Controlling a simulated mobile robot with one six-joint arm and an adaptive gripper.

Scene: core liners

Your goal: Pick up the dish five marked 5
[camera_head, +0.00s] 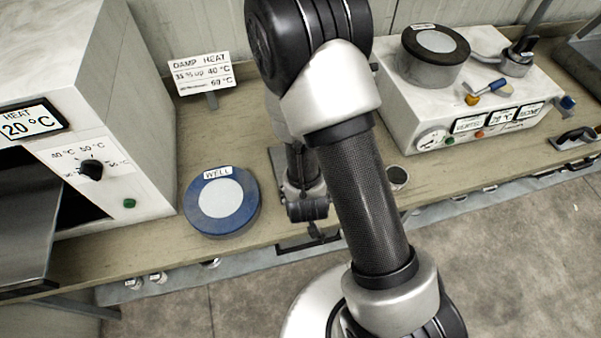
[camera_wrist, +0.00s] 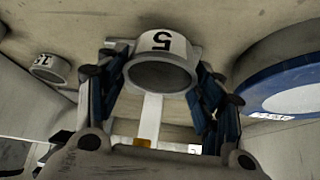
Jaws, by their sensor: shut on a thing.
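Dish five (camera_wrist: 161,44), a small pale round cup with a black 5 on its side, sits between the two fingers of my gripper (camera_wrist: 161,68) in the wrist view. The 5 appears upside down there. The fingers are shut on the dish from both sides. In the head view my gripper (camera_head: 307,208) is low over the front part of the bench, right of the blue well. Dish five is hidden behind my arm in that view. I cannot tell whether the dish touches the surface below.
A second small marked dish (camera_wrist: 50,68) is left in the wrist view and right of my arm in the head view (camera_head: 397,177). The blue WELL (camera_head: 222,203) stands left. A heating box (camera_head: 110,125) is far left. A white instrument (camera_head: 455,100) stands right.

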